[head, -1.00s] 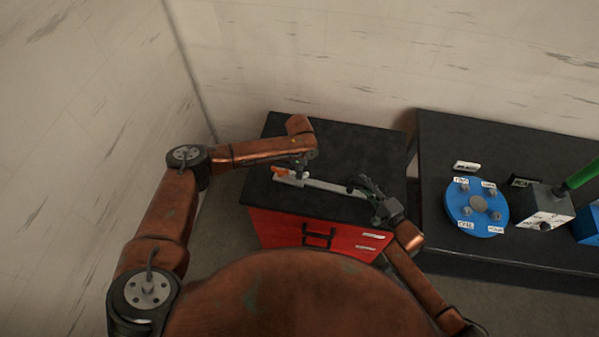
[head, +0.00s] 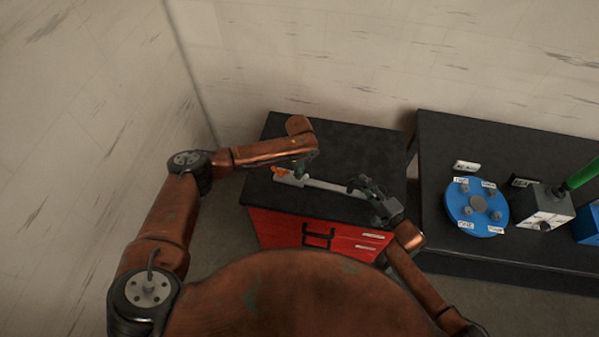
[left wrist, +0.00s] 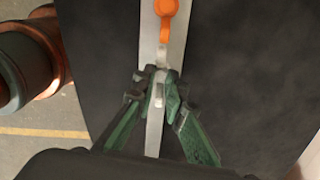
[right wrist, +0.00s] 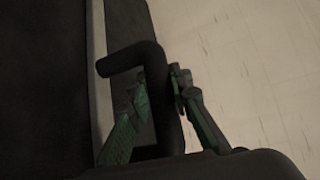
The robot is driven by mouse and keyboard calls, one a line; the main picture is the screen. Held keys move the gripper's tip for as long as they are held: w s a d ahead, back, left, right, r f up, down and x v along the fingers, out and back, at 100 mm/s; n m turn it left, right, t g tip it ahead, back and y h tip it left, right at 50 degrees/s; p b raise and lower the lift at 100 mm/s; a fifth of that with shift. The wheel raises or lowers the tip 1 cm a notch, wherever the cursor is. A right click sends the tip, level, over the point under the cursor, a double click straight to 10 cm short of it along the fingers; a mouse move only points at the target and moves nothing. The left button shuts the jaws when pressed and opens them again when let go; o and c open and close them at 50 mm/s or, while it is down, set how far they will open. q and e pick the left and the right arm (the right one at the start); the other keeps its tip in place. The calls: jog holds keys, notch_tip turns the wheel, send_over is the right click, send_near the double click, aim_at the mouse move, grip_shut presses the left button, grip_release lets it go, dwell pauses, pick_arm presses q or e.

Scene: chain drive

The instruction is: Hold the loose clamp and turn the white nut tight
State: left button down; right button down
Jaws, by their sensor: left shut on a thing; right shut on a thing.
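The loose clamp is a long pale metal bar (head: 335,188) lying across the black top of the red cabinet. An orange part (head: 281,171) is at its left end, also seen in the left wrist view (left wrist: 166,18). A black bent handle (right wrist: 130,58) is at its right end. My left gripper (head: 302,172) points down at the bar near the orange part. Its green fingers (left wrist: 160,88) are shut on a small white piece, seemingly the white nut (left wrist: 158,90), partly hidden by the fingertips. My right gripper (head: 374,200) is shut on the black handle, its fingers on both sides of it.
The red cabinet (head: 280,232) has a black drawer handle in front. A dark table (head: 450,140) stands to the right across a narrow gap, with a blue disc (head: 462,212), a grey box (head: 552,204) and a green rod (head: 582,174). Walls close in behind and left.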

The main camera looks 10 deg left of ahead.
pick_arm(q)
jog(key=c, duration=2)
grip_release()
jog(key=shift+o, duration=0.2)
notch_tip(320, 180, up, 12)
pick_arm(e)
jog(key=shift+f, duration=0.1)
jog(key=c, duration=1.7)
grip_release()
